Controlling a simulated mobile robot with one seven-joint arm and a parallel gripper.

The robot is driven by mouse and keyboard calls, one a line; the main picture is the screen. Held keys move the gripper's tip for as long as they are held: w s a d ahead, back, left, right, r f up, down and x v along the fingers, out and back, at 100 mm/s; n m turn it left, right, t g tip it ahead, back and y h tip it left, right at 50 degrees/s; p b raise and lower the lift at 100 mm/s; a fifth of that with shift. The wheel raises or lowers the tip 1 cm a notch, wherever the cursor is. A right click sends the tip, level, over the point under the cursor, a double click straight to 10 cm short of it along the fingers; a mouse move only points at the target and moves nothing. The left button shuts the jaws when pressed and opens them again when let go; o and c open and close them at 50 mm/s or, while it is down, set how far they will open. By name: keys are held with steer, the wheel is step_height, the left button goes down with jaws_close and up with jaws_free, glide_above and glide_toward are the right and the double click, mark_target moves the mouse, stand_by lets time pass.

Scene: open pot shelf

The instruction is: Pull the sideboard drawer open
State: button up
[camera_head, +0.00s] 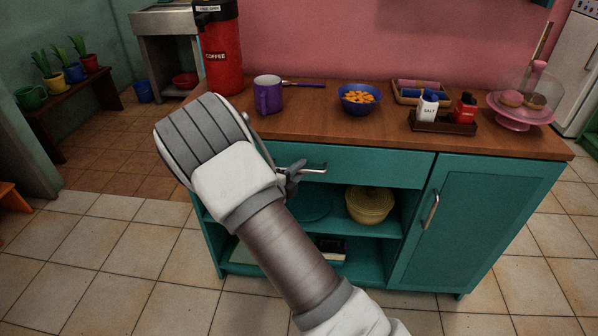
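The teal sideboard (497,225) has a wooden top and stands in the middle and right. Its wide drawer (385,167) sits just under the top and looks closed. The drawer's metal bar handle (316,171) shows at its right end; the left part is hidden by my gripper. My gripper (293,172) is at the left part of the handle, with dark fingers partly hidden behind my white arm. I cannot tell whether the fingers are around the handle or only beside it, or how far apart they are.
On the top stand a red coffee flask (222,55), a purple mug (268,97), a blue bowl (358,100), a salt shaker (428,108) and a pink cake stand (520,112). A yellow pot (370,205) is on the open shelf below. Tiled floor (100,245) is clear at left.

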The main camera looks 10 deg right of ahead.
jaws_close()
stand_by(1.4)
